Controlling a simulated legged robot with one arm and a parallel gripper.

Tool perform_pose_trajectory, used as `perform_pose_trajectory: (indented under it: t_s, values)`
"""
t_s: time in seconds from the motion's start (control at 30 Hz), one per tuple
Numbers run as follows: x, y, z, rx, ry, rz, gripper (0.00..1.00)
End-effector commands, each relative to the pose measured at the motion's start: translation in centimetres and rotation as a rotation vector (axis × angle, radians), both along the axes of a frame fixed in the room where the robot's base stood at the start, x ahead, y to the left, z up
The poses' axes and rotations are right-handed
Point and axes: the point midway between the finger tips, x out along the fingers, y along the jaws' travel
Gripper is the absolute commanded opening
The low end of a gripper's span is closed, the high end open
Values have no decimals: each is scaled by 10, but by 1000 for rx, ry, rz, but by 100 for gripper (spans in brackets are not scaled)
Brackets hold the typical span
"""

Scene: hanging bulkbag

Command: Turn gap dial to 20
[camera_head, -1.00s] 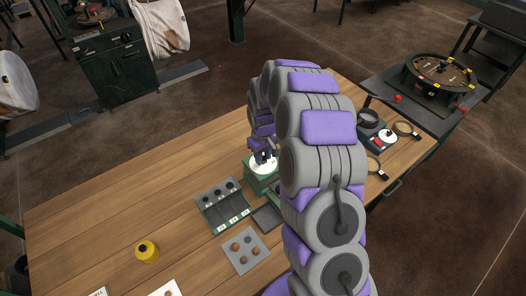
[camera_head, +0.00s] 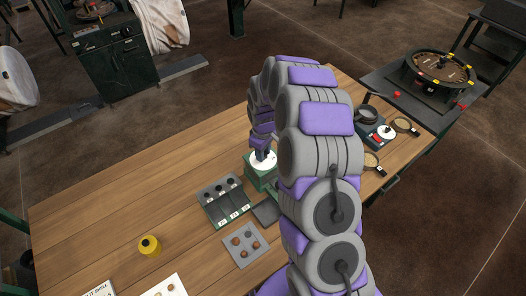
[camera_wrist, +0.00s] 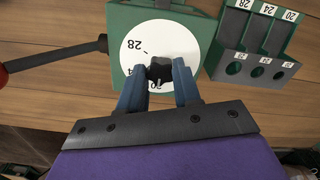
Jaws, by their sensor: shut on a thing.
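The gap dial is a white round face (camera_wrist: 183,40) on a green box (camera_wrist: 120,22), with a black knob (camera_wrist: 160,70) at its middle. In the wrist view the numbers 28 and 20 show on the face, upside down, and part of it is hidden by the fingers. My gripper (camera_wrist: 159,80) is shut on the black knob, with its blue fingers on either side. In the head view the white dial face (camera_head: 263,162) and green box (camera_head: 258,181) show below my gripper (camera_head: 262,154). The dial's exact setting cannot be read.
A grey rack (camera_head: 224,200) with compartments labelled with numbers stands beside the green box. A grey tray (camera_head: 244,246) with several brown pieces, a yellow container (camera_head: 149,246) and a scale-like device (camera_head: 376,135) share the wooden table. A dark lever (camera_wrist: 55,57) extends from the box.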

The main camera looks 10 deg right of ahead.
Motion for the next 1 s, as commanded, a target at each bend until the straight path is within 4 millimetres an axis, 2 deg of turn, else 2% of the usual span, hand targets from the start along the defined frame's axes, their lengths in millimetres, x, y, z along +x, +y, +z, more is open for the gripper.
perform_pose_trajectory:
  t_s: [0.07,0.1,0.33,0.67,0.87,1.0]
  values:
    - [4,0,3,0,-12,0,2]
    - [4,0,3,0,-12,0,36]
    - [2,0,2,0,-6,-1,58]
    - [1,0,6,0,-4,-1,58]
    - [2,0,37,0,-9,-1,58]
    - [2,1,69,1,-10,-1,58]
